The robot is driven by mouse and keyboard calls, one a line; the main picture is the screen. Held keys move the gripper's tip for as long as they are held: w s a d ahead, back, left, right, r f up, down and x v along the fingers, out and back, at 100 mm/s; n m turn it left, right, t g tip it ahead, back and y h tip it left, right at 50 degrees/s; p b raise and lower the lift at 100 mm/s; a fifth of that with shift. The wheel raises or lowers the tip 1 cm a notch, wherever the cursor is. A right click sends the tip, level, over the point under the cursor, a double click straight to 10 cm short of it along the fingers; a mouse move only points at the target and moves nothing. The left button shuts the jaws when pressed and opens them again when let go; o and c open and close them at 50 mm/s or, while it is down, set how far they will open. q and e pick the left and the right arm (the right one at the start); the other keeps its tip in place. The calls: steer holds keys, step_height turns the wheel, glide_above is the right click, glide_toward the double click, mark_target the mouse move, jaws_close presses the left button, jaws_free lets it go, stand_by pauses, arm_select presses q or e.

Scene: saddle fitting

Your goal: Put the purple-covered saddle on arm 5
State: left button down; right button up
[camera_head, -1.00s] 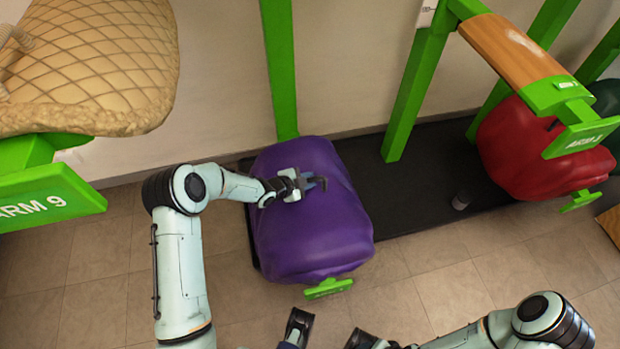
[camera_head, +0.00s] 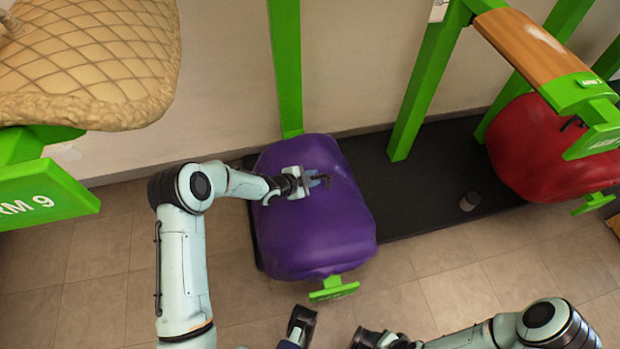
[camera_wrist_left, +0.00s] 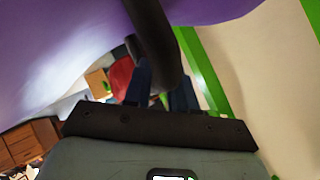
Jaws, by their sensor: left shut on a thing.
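The purple-covered saddle (camera_head: 312,235) hangs in the middle of the head view, over a green arm whose end plate (camera_head: 334,288) shows below its front edge. I cannot read that plate's label. My left gripper (camera_head: 320,180) is at the top of the saddle, shut on its dark handle. In the left wrist view the dark curved handle (camera_wrist_left: 152,35) passes by the blue fingers (camera_wrist_left: 160,90), with purple cover (camera_wrist_left: 60,50) above. My right arm (camera_head: 480,335) comes in at the bottom right; dark gripper parts show at the bottom edge, but their opening is unclear.
A tan quilted saddle (camera_head: 90,60) sits on arm 9 (camera_head: 45,200) at the upper left. A red saddle (camera_head: 540,150) hangs below a bare wooden-topped arm (camera_head: 535,45) at the right. A small grey cylinder (camera_head: 470,201) stands on the black mat (camera_head: 420,205). Green posts rise behind.

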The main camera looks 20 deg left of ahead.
arm_select(q)
steer(key=shift+w+d, duration=0.15)
arm_select(e)
steer(key=shift+w+d+f, duration=0.1)
steer(key=shift+w+f, duration=0.1)
steer(key=shift+w, duration=0.05)
arm_select(q)
steer(key=c, duration=0.8)
jaws_free()
steer(key=shift+c, duration=0.2)
steer(key=shift+s+f, duration=0.25)
steer(key=shift+f, duration=0.05)
steer(key=p+v, duration=0.1)
steer(key=v, duration=0.6)
steer(key=shift+r+p, duration=0.3)
arm_select(e)
steer(key=s+r, duration=0.1)
steer(key=s+a+r, duration=0.1)
steer(key=shift+s+a+g, duration=0.15)
steer(key=shift+s+g, duration=0.2)
steer(key=shift+g, duration=0.05)
arm_select(q)
steer(key=shift+s, duration=0.1)
